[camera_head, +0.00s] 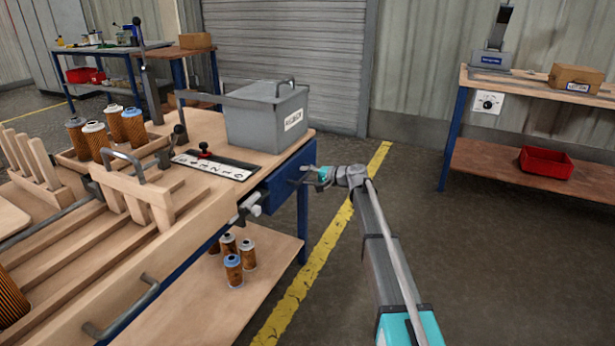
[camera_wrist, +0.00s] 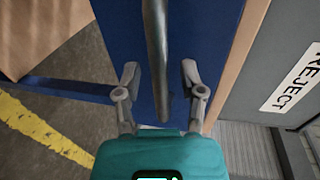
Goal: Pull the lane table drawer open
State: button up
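The lane table (camera_head: 200,130) has a blue drawer front (camera_head: 283,186) under its top, at the right end. In the wrist view the blue drawer front (camera_wrist: 205,35) fills the middle, with a grey bar handle (camera_wrist: 156,35) running down it. My gripper (camera_head: 307,177) is at the drawer front in the head view. In the wrist view my gripper (camera_wrist: 160,80) is open, one finger on each side of the handle, with a visible gap on both sides. The handle is mostly hidden by my gripper in the head view. The drawer looks shut.
A grey lidded box (camera_head: 267,115), labelled REJECT in the wrist view (camera_wrist: 295,75), stands on the table above the drawer. Several orange cartridges (camera_head: 233,268) stand on the lower shelf (camera_head: 215,300). The floor (camera_head: 430,215) to the right is clear.

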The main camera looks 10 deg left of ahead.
grip_shut()
jog(key=shift+s, duration=0.2)
